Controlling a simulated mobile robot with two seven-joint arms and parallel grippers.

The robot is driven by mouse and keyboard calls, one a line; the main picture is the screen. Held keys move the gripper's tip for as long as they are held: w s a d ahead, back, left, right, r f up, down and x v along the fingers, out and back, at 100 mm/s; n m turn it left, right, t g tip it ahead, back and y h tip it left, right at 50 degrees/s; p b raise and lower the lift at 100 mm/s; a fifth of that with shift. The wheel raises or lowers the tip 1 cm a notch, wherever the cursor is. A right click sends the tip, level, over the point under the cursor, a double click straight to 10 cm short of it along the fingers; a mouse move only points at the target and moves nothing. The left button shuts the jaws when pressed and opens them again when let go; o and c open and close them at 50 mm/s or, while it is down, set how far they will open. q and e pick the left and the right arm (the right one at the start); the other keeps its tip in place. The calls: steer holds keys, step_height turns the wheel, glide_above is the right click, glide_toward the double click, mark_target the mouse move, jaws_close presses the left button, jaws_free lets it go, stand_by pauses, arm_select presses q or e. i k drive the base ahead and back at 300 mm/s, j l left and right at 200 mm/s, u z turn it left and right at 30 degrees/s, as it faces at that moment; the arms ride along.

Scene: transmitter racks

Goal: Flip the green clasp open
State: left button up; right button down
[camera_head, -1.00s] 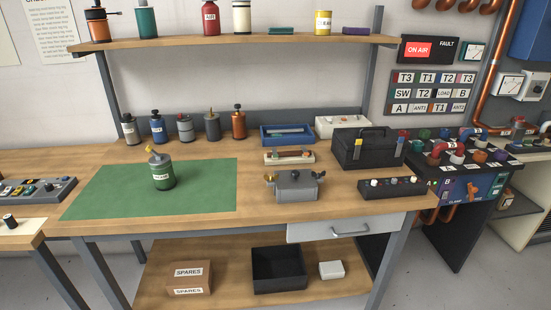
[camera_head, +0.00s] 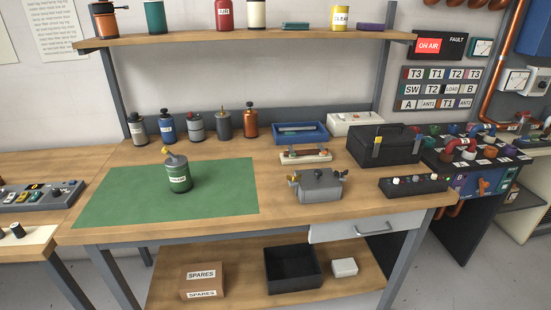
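I cannot pick out a green clasp for certain. The black-topped unit (camera_head: 462,163) at the right edge carries several small coloured fittings, among them a small green one (camera_head: 453,129) at its back left; its shape is too small to tell. The black toolbox (camera_head: 384,150) on the bench is closed, with yellowish latches on its front. Neither of my grippers is in view.
The wooden bench (camera_head: 276,222) also holds a grey box with wing nuts (camera_head: 319,187), a black knob strip (camera_head: 414,186), a blue tray (camera_head: 294,140) and several canisters along the back. A drawer (camera_head: 340,229) sits under its right front. The floor is mostly hidden by the bench.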

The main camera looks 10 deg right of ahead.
mark_target(292, 154)
steer(key=i+j, duration=0.1)
steer(key=j, duration=0.3)
steer(key=i+j, duration=0.1)
steer(key=j, duration=0.3)
steer(key=i+j+z, duration=0.1)
steer(key=j, duration=0.35)
